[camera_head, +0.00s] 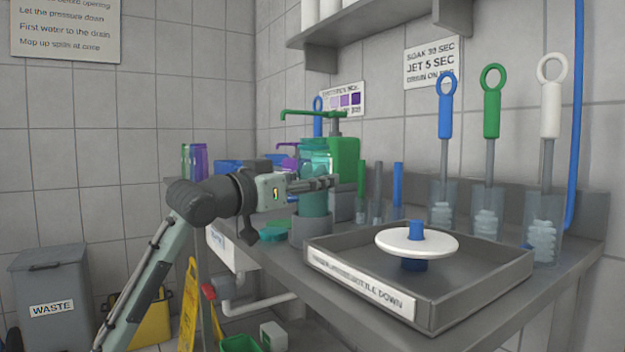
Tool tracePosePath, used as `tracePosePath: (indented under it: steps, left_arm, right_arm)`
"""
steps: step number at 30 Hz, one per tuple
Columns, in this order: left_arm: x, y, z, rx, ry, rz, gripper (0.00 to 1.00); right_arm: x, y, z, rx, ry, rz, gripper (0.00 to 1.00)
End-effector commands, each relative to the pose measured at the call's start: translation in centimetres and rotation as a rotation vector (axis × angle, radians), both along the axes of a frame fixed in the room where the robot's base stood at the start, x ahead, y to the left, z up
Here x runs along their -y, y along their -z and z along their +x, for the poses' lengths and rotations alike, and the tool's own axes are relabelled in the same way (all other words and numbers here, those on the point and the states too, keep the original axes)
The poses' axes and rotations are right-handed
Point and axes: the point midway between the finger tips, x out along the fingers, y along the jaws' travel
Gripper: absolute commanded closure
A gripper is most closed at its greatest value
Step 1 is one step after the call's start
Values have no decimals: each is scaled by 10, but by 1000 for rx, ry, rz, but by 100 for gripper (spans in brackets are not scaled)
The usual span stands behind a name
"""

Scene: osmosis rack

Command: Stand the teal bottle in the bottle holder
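The teal bottle (314,204) is upright and translucent, on the counter's left part. Its lower end meets the top of a grey round cup, which looks like the bottle holder (310,232). The bottle's base is hidden, so I cannot tell whether it is fully seated. My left gripper (325,184) reaches in from the left at the bottle's mid-height. Its dark finger crosses in front of the bottle and the tips pass its right side. The bottle hides the far side, so its grip is unclear. My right gripper is not in view.
A grey tray (475,308) holding a white disc (418,242) with a blue knob stands right of the holder. A green pump container (344,160) is behind the bottle. Several brushes in clear cups line the back right. A teal flat item (276,231) lies left of the holder.

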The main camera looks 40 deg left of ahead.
Motion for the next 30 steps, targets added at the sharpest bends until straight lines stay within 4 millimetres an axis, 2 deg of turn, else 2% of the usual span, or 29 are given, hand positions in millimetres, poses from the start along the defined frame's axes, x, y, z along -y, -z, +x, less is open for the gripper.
tracePosePath:
  steps: [28, 29, 30]
  left_arm:
    - [0, 5, 0, 0, 0, 0, 78]
    - [0, 5, 0, 0, 0, 0, 49]
    - [0, 5, 0, 0, 0, 0, 44]
  right_arm:
    - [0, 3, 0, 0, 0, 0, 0]
    - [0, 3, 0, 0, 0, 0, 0]
    - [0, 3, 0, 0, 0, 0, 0]
